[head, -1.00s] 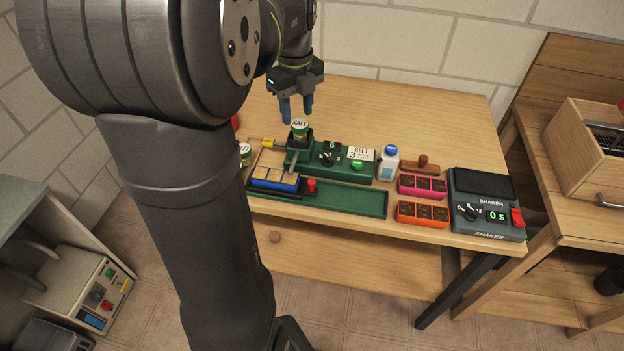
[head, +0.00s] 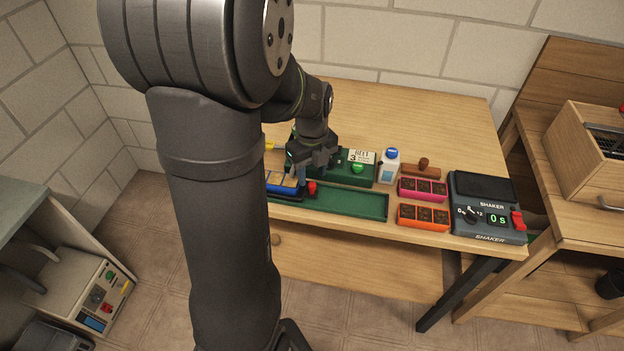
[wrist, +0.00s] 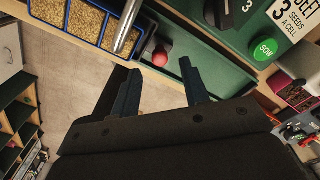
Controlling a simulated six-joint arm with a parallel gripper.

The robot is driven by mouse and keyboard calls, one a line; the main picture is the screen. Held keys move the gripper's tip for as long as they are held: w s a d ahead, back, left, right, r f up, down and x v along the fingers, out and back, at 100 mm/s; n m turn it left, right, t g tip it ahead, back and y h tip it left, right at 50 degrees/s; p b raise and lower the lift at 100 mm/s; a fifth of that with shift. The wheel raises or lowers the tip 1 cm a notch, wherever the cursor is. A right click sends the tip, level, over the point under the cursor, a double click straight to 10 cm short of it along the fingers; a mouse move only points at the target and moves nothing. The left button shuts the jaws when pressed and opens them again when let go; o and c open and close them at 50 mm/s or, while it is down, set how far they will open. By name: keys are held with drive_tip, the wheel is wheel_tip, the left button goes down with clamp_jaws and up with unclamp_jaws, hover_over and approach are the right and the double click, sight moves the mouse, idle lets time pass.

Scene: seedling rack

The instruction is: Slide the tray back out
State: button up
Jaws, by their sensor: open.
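A blue tray (head: 283,188) with tan-filled cells sits at the left of a green channel (head: 352,203) at the table's front. The tray also shows in the wrist view (wrist: 118,5), with a silver bar across its right part. A red knob (head: 311,188) stands just right of the tray; it shows in the wrist view (wrist: 160,57) too. My gripper (wrist: 158,80) is open and empty, its blue fingertips spread beside the knob, apart from it in the picture. In the head view my gripper (head: 315,166) hangs over the seeder's front, and my arm hides the tray's left part.
The green seeder body (head: 350,170) with a sign and a round green button stands behind the channel. A white bottle (head: 389,165), a pink tray (head: 423,189), an orange tray (head: 423,217) and a shaker (head: 486,205) stand to the right. The channel's right part is clear.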

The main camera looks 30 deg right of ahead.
sight(312, 184)
drive_tip(key=shift+f, duration=1.7)
clamp_jaws()
